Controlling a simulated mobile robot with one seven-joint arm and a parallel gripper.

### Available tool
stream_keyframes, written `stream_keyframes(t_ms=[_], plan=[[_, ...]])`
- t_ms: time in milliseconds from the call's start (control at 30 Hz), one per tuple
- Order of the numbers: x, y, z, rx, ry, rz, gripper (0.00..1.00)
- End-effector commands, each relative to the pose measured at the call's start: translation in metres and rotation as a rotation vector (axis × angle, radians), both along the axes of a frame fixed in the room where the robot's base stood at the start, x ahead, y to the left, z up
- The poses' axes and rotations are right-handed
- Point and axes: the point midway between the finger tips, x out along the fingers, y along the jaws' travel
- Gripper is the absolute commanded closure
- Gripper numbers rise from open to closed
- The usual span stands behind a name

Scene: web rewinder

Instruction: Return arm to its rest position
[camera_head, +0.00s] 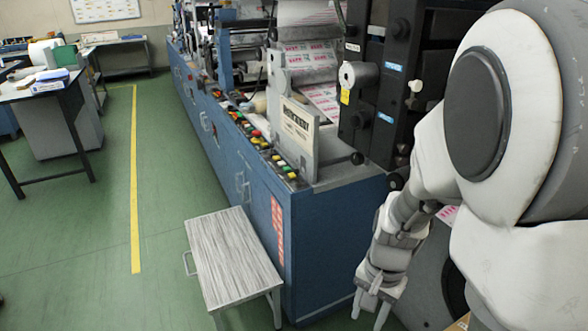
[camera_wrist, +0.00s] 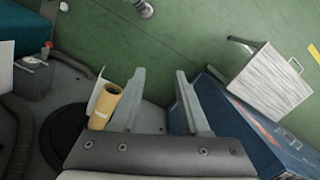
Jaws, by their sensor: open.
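My gripper (camera_head: 369,310) hangs low at the bottom right of the head view, in front of the machine's near end. Its fingers point down. In the wrist view my gripper (camera_wrist: 160,75) shows two grey fingers spread apart with nothing between them, only green floor and grey surface behind. My white arm (camera_head: 500,110) fills the right side of the head view and hides part of the machine.
The blue machine (camera_head: 340,235) stands close beside my gripper. A step stool (camera_head: 232,255) stands at its foot. A tan roll (camera_wrist: 104,105) shows left of the fingers in the wrist view. Green floor is clear around the yellow line (camera_head: 134,180). A table (camera_head: 45,95) stands farther left.

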Motion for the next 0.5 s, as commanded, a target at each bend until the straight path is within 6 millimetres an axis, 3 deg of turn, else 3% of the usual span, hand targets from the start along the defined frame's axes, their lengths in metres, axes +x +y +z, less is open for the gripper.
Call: stream_keyframes(t_ms=[33, 267, 500], plan=[[0.0, 0.004, 0.026, 0.027, -0.037, 0.034, 0.55], [-0.01, 0.015, 0.11, 0.074, -0.184, 0.217, 0.55], [-0.031, 0.015, 0.192, 0.023, -0.348, 0.406, 0.55]])
